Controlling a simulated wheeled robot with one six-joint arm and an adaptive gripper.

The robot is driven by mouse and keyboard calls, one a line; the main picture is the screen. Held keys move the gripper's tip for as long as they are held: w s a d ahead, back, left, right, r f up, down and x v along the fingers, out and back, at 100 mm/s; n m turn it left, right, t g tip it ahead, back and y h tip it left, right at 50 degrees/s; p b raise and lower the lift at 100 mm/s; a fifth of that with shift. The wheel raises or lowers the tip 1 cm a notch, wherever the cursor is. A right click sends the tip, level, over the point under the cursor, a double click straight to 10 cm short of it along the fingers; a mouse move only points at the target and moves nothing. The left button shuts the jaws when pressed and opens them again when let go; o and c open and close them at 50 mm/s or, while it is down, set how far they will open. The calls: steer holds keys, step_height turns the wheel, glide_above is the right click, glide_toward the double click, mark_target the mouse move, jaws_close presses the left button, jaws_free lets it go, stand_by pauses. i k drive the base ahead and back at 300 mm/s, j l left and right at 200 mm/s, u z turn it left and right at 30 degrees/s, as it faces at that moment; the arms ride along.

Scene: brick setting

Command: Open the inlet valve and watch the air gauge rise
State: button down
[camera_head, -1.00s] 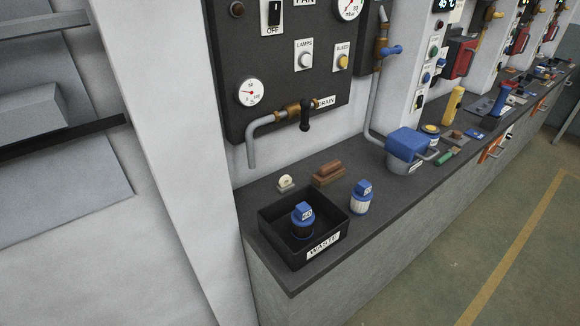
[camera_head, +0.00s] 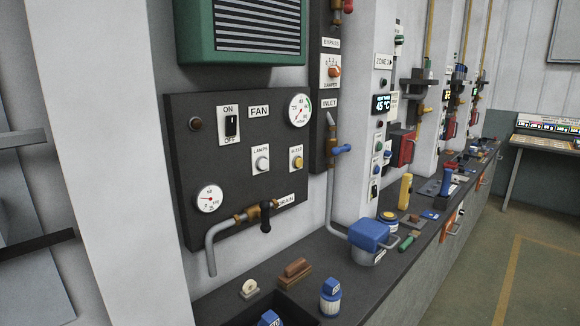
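The INLET label (camera_head: 330,104) is on a dark narrow panel right of the fan panel. Below it is the inlet valve, a brass body on a vertical grey pipe with a blue handle (camera_head: 342,149). The handle sticks out to the right, across the pipe. Two round white gauges are on the fan panel: an upper right gauge (camera_head: 299,111) and a lower left gauge (camera_head: 209,199), both with red needles. I cannot tell which one is the air gauge, and their scales are too small to read surely. My gripper is not in view.
A DRAIN valve (camera_head: 265,215) with a black handle is on the lower pipe. The fan switch (camera_head: 232,125) and a yellow button (camera_head: 296,163) are nearby. A blue-lidded pot (camera_head: 369,236) and a blue-capped jar (camera_head: 330,296) stand on the dark counter. The floor at right is clear.

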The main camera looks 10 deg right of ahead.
mark_target(347, 147)
steer(key=i+l+z, duration=0.2)
steer(key=l, duration=0.15)
steer(key=i+l+z, duration=0.15)
steer(key=l, duration=0.2)
steer(key=i+l+z, duration=0.2)
steer(key=i+l, duration=0.05)
steer(key=l, duration=0.1)
